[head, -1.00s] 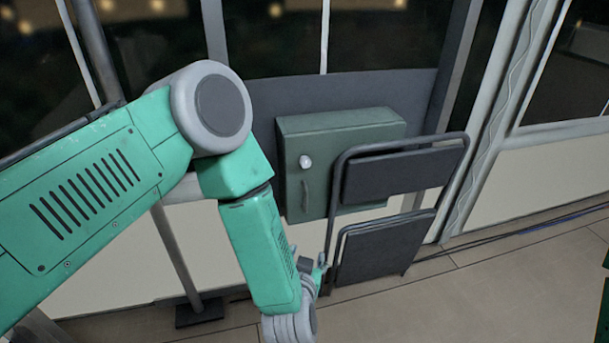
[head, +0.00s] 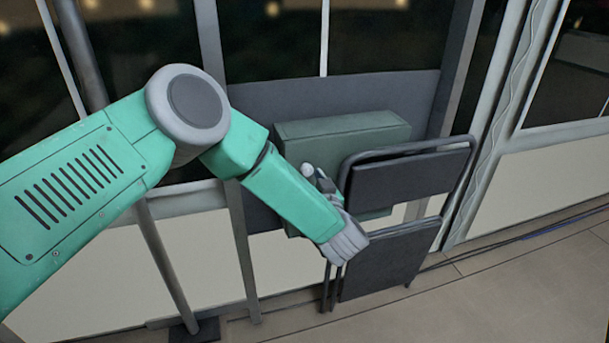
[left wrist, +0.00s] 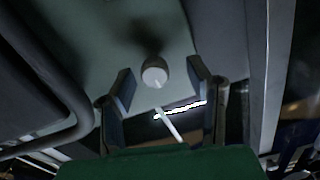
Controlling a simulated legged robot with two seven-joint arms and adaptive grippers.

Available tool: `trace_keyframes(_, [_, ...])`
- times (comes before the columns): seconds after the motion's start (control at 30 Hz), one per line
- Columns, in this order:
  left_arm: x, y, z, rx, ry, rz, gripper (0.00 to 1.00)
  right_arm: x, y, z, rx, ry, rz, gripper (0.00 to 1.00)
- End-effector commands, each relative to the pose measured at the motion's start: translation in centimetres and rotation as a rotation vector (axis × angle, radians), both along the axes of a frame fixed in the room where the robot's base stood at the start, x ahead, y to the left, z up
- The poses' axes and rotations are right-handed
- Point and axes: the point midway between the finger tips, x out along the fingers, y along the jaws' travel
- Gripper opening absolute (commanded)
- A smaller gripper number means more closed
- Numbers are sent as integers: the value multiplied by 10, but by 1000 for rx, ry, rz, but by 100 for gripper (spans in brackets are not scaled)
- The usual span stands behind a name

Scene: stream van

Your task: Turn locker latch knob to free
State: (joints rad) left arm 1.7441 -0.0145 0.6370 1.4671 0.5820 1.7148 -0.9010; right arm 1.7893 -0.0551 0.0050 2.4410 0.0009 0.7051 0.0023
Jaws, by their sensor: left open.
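The green locker (head: 345,132) is mounted low on the wall, its front partly hidden by my left arm. Its pale round latch knob (head: 307,170) shows just beside my left gripper (head: 320,182) in the head view. In the left wrist view the knob (left wrist: 155,74) has a thin line on its face and lies between the two open fingers of my left gripper (left wrist: 161,80). Gaps show on both sides, so the fingers are not closed on it. The locker's handle is hidden in the head view. My right gripper is not in view.
A folded dark chair (head: 405,180) stands at the right in front of the locker, close to my left wrist. Its frame (left wrist: 75,115) runs along the left of the wrist view. Cables lie on the floor at right. Dark windows are above.

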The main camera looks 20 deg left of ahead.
Motion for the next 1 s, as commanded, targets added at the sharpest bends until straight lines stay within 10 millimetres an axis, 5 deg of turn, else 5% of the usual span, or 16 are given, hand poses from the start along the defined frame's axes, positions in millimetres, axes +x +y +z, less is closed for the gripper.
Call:
trace_keyframes(0.2, [19,10,0,1,-2,0,46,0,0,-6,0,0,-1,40])
trace_keyframes(0.53, [21,15,0,-2,0,-2,46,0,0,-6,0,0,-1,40])
trace_keyframes(0.67, [21,15,0,-1,0,-2,4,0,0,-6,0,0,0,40])
trace_keyframes(0.7, [21,14,0,-1,0,-1,0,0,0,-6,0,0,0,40])
trace_keyframes(1.0, [21,14,0,-13,-9,-1,0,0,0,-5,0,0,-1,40])
